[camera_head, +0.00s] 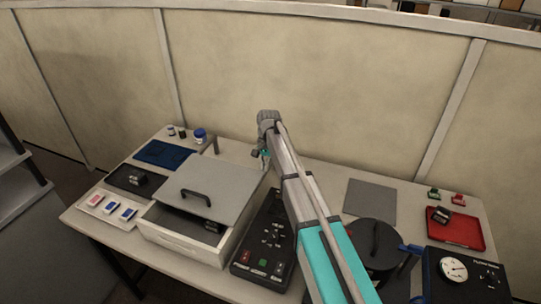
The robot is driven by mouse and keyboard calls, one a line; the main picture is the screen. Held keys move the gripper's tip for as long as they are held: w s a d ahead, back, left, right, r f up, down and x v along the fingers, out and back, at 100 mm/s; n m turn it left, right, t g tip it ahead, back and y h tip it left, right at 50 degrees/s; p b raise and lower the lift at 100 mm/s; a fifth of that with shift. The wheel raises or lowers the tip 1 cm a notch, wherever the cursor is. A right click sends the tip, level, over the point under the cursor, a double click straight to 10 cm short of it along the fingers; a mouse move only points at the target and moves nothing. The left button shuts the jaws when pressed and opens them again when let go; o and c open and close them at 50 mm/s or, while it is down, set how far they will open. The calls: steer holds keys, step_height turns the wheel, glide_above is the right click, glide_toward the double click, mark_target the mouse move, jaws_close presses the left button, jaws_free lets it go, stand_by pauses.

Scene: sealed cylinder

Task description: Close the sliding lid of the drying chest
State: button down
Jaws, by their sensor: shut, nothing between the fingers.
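The drying chest (180,241) is a white box on the table, left of the middle. Its flat grey lid (225,177) covers the back part and reaches out behind the box. The front part of the chest is uncovered, showing a dark inside with a small dark object (212,227) at its right. A dark arched handle (196,194) stands on the lid near its front edge. My gripper (264,161) is shut and empty, beside the lid's back right corner. Whether it touches the lid cannot be told.
A black button panel (264,240) lies right of the chest. Left are a white tray with coloured blocks (112,207), a dark tray (130,179) and a blue mat (163,153). A dark round pot (374,240), red tray (456,228) and gauge box (466,275) are right. A wall panel stands behind.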

mark_target(258, 179)
steer(key=s+a, duration=0.1)
steer(key=s, duration=0.2)
steer(key=s+a, duration=0.1)
steer(key=s, duration=0.2)
steer(key=s+a, duration=0.1)
steer(key=s, duration=0.2)
steer(key=shift+s+a, duration=0.15)
steer(key=shift+s, duration=0.05)
steer(key=shift+w, duration=0.15)
steer(key=w, duration=0.2)
steer(key=w+d, duration=0.1)
steer(key=w, duration=0.1)
steer(key=shift+d+r, duration=0.15)
steer(key=shift+r, duration=0.05)
steer(key=p+v, duration=0.2)
steer(key=shift+s+r+p, duration=0.2)
steer(key=shift+r+p, duration=0.1)
steer(key=shift+p, duration=0.05)
steer(key=shift+w+r+p, duration=0.2)
steer(key=shift+r+p, duration=0.05)
steer(key=shift+p, duration=0.1)
steer(key=p+v, duration=0.6)
steer(key=shift+r, duration=0.2)
steer(key=shift+d, duration=0.1)
